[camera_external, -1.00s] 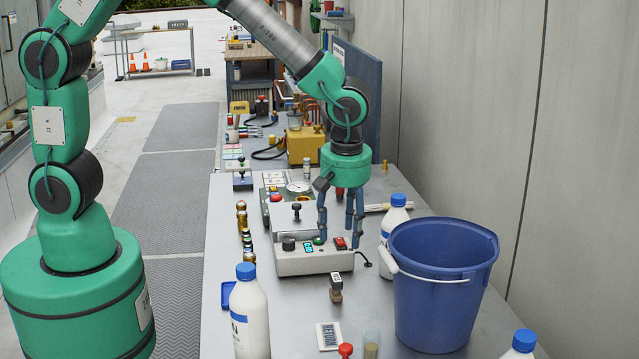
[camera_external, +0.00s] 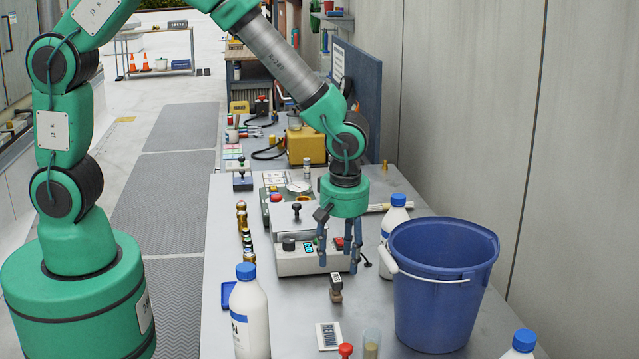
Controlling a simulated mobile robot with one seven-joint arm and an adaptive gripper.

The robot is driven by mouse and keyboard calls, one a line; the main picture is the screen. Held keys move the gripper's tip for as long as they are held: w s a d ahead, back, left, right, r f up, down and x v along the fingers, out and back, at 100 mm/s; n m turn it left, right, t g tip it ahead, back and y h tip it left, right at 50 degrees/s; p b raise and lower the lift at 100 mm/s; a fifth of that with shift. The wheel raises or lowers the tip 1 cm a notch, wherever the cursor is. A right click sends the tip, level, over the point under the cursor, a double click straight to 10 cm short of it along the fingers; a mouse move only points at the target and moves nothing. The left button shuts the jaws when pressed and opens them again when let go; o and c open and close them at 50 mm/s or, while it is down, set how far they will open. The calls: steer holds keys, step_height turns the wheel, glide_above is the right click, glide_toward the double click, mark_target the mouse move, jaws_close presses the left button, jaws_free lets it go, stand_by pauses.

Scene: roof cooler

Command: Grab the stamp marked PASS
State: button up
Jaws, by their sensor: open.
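My gripper (camera_external: 338,262) hangs fingers down over the front of the grey device on the bench, open and empty. A small stamp-like block (camera_external: 336,289), dark on top and brown below, stands on the bench just in front of and below the fingertips, apart from them. Its small label is too small to read. Another stamp-like piece with a dark knob (camera_external: 242,171) stands farther back on the left. A red-knobbed piece (camera_external: 346,350) is cut off by the bottom edge. I cannot read PASS on any of them.
The grey device (camera_external: 296,262) with buttons is right behind the fingers. A blue bucket (camera_external: 440,308) stands close on the right. White bottles stand at left (camera_external: 250,318) and beside the bucket (camera_external: 396,216). A printed card (camera_external: 328,336) lies in front.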

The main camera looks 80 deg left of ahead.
mark_target(339, 277)
steer(key=shift+a+f, duration=0.15)
steer(key=shift+f, duration=0.85)
steer(key=shift+s+a+f+b, duration=0.15)
steer(key=shift+f+b, duration=0.55)
steer(key=shift+f, duration=1.9)
steer(key=c, duration=1.3)
